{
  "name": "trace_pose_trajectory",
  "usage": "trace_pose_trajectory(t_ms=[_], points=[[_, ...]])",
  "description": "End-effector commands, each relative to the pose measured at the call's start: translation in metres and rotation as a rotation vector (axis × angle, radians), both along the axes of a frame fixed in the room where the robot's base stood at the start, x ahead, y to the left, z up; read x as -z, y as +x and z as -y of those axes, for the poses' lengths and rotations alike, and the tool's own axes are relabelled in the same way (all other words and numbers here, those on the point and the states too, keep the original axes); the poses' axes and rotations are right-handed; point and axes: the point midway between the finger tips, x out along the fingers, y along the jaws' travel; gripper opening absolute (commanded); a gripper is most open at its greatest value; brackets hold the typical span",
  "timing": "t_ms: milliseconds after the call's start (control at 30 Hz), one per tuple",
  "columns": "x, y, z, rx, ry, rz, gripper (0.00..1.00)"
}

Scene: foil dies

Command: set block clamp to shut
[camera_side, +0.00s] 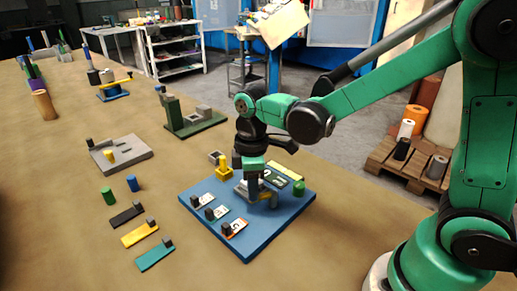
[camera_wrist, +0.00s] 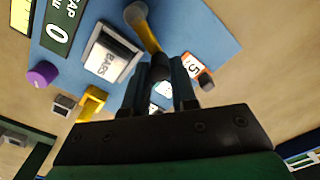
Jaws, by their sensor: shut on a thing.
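The block clamp shows in the wrist view as a yellow lever (camera_wrist: 148,34) with a round grey end (camera_wrist: 136,13) and a dark knob (camera_wrist: 160,66) at its other end. My gripper (camera_wrist: 160,92) is shut on the dark knob, between its two fingers. In the side view the yellow lever (camera_side: 262,196) lies low over the blue board (camera_side: 245,246), and my gripper (camera_side: 252,194) reaches down onto it. A grey block marked BARS (camera_wrist: 110,58) sits beside the lever. My fingers partly hide the knob, and whether the clamp is fully shut cannot be told.
Several cards with dark knobs (camera_side: 236,228) line the board's front. Coloured plates (camera_side: 140,235), a grey plate (camera_side: 122,153) and a green fixture (camera_side: 192,122) stand around on the brown table.

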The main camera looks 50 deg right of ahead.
Motion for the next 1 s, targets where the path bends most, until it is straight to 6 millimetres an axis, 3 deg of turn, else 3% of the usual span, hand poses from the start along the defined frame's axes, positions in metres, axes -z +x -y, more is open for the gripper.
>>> trace_pose_trajectory(t_ms=[1000], points=[[0.0, 0.027, 0.031, 0.942, 0.001, 0.001, 0.0]])
